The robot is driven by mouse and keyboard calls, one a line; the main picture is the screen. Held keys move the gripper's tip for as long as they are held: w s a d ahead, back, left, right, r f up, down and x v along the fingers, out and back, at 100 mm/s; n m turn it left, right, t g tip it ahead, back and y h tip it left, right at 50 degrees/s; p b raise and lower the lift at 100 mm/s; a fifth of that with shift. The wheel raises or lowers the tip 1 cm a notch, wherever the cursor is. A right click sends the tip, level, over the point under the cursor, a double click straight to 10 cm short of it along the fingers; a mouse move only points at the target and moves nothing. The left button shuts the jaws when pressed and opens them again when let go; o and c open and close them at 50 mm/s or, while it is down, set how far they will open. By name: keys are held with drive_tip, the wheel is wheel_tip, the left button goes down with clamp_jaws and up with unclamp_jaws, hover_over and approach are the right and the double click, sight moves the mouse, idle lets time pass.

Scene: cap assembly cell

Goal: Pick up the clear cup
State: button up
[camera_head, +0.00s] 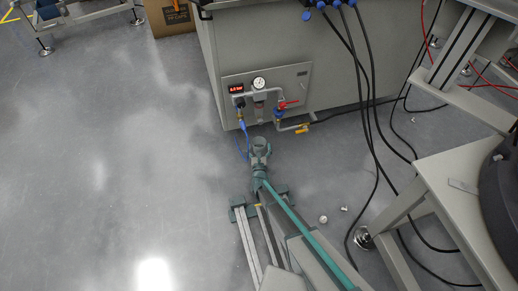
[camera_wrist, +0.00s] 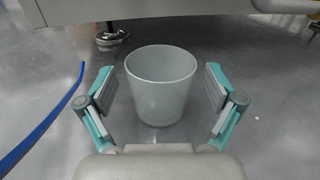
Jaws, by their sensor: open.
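The clear cup (camera_wrist: 160,100) is a pale, see-through tapered cup with its open mouth up. It stands upright on the grey floor in the middle of the wrist view. My gripper (camera_wrist: 160,78) is open, with one teal and grey finger to the left of the cup and one to the right. A gap shows between each finger and the cup wall. The cup's depth relative to the fingertips is hard to tell. In the head view I cannot make out the cup; my arm reaches toward the cabinet base there.
A grey cabinet (camera_head: 305,55) with a gauge panel (camera_head: 268,95) stands just beyond my arm; its underside and foot (camera_wrist: 112,40) show behind the cup. A blue hose (camera_wrist: 45,122) lies left of the cup. Black cables (camera_head: 372,130) hang at right. Floor at left is clear.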

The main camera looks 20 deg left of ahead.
sight(259, 138)
drive_tip(key=b+x, duration=0.2)
drive_tip(key=x, duration=0.3)
drive_tip(key=shift+r, duration=0.1)
drive_tip(key=c, duration=0.9)
drive_tip(key=shift+r, duration=0.1)
